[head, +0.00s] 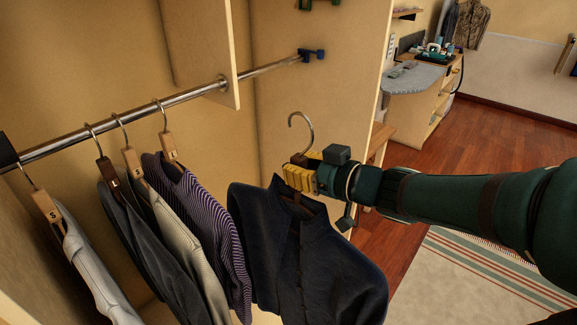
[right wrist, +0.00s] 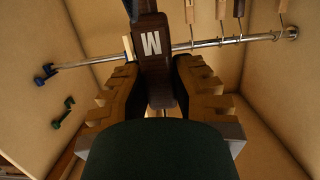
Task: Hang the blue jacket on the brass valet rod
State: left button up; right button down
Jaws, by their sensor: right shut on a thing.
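The blue jacket (head: 300,250) hangs from a hanger with a silver hook (head: 301,133) in front of the wardrobe. My right gripper (head: 300,178) is shut on the hanger's neck, just above the jacket's collar. In the right wrist view the dark wooden hanger neck (right wrist: 153,55), marked M, stands between the yellow finger pads. The hanger's hook is free of any rod in the head view. I cannot clearly make out a brass valet rod; a small yellowish bar (head: 566,53) is on the far wall. My left gripper is out of view.
A chrome rod (head: 150,107) holds several garments at the left, close beside the blue jacket. A divider panel (head: 205,50) crosses it. A blue bracket (head: 311,56) and a green one (head: 319,4) are on the side panel. A desk (head: 430,95) and open floor lie right.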

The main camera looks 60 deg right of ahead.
jog(key=v, duration=0.2)
jog(key=shift+s+f+b, duration=0.1)
jog(key=shift+s+b, duration=0.2)
jog(key=shift+s, duration=0.05)
jog(key=shift+f+v, duration=0.15)
jog(key=shift+v, duration=0.6)
jog(key=shift+f+v, duration=0.15)
jog(key=shift+v, duration=0.6)
jog(key=shift+f+p+v, duration=0.15)
jog(key=shift+v, duration=0.65)
jog(key=shift+f+p+v, duration=0.15)
jog(key=shift+v, duration=0.65)
jog(key=f+p+v, duration=0.1)
jog(key=p+v, duration=0.1)
jog(key=v, duration=0.6)
jog(key=shift+s+f, duration=0.35)
jog(key=shift+s, duration=0.05)
jog(key=shift+a, duration=0.2)
